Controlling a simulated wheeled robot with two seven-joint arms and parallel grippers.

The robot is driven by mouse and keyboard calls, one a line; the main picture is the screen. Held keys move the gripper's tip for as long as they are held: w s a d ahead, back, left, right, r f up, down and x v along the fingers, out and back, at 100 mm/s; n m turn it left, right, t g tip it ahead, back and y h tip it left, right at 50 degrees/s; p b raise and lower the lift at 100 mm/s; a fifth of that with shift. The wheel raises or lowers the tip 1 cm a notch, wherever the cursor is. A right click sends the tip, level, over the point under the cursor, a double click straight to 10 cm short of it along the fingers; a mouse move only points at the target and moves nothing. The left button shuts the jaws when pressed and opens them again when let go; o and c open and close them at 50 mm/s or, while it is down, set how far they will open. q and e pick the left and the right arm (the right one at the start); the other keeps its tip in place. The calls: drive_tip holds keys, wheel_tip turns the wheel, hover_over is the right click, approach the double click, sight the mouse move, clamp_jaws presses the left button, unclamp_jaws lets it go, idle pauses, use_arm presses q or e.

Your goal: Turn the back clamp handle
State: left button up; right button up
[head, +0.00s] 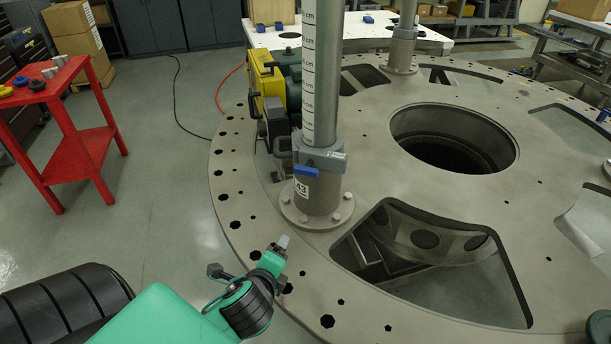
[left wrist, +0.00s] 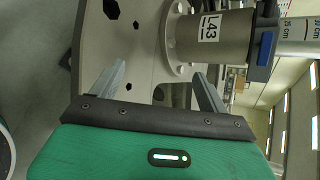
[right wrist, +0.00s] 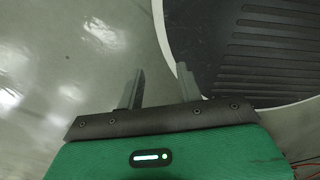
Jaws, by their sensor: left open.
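A metal post (head: 319,190) with a "43" label stands bolted on the large round plate (head: 235,180). Its grey clamp (head: 323,155) has a blue handle (head: 305,171) on the near side. In the left wrist view the post base (left wrist: 222,45) reads L43, with the blue handle (left wrist: 262,68) at upper right. A farther post (head: 404,45) stands at the back of the plate, with a small blue part (head: 395,21) on it. My left gripper (head: 283,242) is open and empty, below and in front of the L43 post, apart from it. My right gripper (right wrist: 160,70) is open and empty over the floor.
A yellow and green machine (head: 268,85) stands close behind the L43 post. The plate has a large centre hole (head: 452,140) and wide cut-outs. A red table (head: 75,140) and cardboard boxes (head: 75,35) are at left. The floor (head: 170,190) between is clear apart from cables.

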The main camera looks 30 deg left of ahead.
use_arm(q)
drive_tip(key=w+r+m+t, duration=0.3)
drive_tip(key=r+m, duration=0.2)
drive_tip(key=m, duration=0.2)
drive_tip(key=m+t, duration=0.4)
drive_tip(key=m, duration=0.4)
approach(306, 174)
drive_tip(key=p+x, duration=0.3)
drive_tip(key=x, duration=0.6)
drive_tip(key=shift+w+a+f, duration=0.1)
drive_tip(key=shift+a, duration=0.1)
drive_tip(key=shift+w+a+f+p, duration=0.1)
drive_tip(key=shift+w+p, duration=0.1)
drive_tip(key=shift+w, duration=0.1)
drive_tip(key=shift+w+a+p, duration=0.1)
drive_tip(key=shift+w+p, duration=0.05)
drive_tip(key=shift+w, duration=0.2)
use_arm(e)
drive_tip(key=r, duration=0.3)
drive_tip(key=shift+a+r, duration=0.2)
drive_tip(key=shift+r, duration=0.2)
use_arm(q)
drive_tip(key=shift+c, duration=0.5)
use_arm(e)
drive_tip(key=shift+a, duration=0.1)
use_arm(q)
drive_tip(key=c, duration=0.9)
use_arm(e)
drive_tip(key=shift+a, duration=0.25)
